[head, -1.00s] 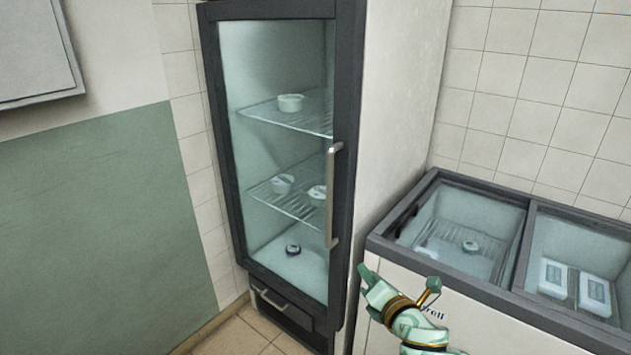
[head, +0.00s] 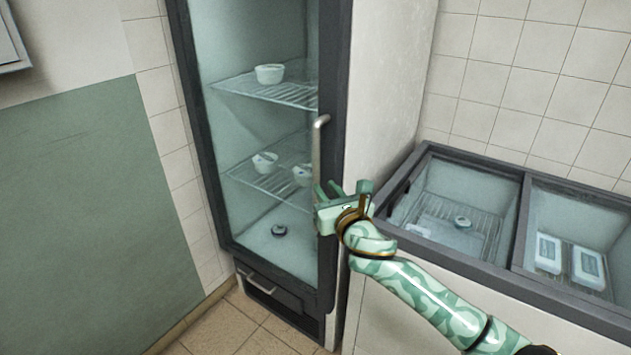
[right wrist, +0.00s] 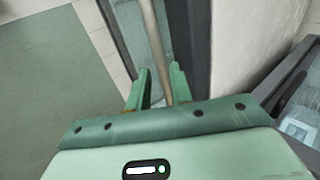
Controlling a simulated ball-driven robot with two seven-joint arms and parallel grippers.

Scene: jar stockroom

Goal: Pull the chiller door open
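The chiller is a tall dark-framed cabinet with a glass door (head: 245,150), which looks shut in the head view. Its vertical metal handle (head: 317,150) runs along the right side of the door; the handle also shows in the right wrist view (right wrist: 152,28). My right gripper (head: 340,190) is at the lower part of the handle and hides its bottom end. In the right wrist view its two fingers (right wrist: 160,75) are apart, with the bar passing between them, closer to the right finger. I cannot tell whether that finger touches it. My left gripper is not in view.
A chest freezer with dark-rimmed glass lids (head: 520,190) stands right of the chiller, under my right arm. Small tubs (head: 270,74) sit on the chiller's shelves behind the glass. Tiled floor (head: 225,330) is clear in front at the left.

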